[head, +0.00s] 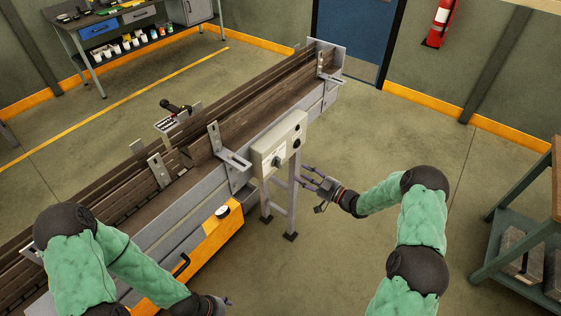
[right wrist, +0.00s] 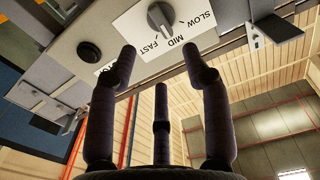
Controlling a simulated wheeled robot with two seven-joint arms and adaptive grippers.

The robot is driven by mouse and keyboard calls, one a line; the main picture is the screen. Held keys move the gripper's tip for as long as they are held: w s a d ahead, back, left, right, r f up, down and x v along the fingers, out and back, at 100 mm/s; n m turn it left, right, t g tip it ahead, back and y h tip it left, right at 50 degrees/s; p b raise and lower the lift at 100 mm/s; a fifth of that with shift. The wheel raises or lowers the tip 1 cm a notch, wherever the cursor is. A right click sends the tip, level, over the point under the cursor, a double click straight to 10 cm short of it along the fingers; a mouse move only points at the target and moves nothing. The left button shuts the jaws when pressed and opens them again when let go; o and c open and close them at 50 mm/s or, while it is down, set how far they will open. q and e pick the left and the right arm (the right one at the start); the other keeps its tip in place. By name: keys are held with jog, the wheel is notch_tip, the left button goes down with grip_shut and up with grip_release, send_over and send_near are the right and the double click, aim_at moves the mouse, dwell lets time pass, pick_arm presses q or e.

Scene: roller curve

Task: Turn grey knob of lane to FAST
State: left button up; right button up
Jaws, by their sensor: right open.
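The grey knob (right wrist: 162,17) sits on a white label marked SLOW, MID and FAST, at the top of the right wrist view. Its bar slants toward the lettering, but I cannot tell for certain which mark it points at. In the head view the knob (head: 277,161) is on the front of the pale control box (head: 290,139) beside the conveyor. My right gripper (head: 312,176) is open and empty, just right of and below the box. Its spread fingers (right wrist: 160,62) are apart from the knob. My left gripper (head: 222,303) is partly cut off at the bottom edge.
The box stands on a grey post stand (head: 290,210). The lane conveyor (head: 130,190) runs diagonally behind it, with an orange panel (head: 207,248) at its near side. A green shelf (head: 520,235) stands at right. Floor between is clear. A black button (right wrist: 89,51) is near the knob.

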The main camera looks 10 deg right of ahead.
aim_at(278, 162)
jog(key=x, duration=0.9)
jog(key=shift+w+a, duration=0.25)
grip_shut()
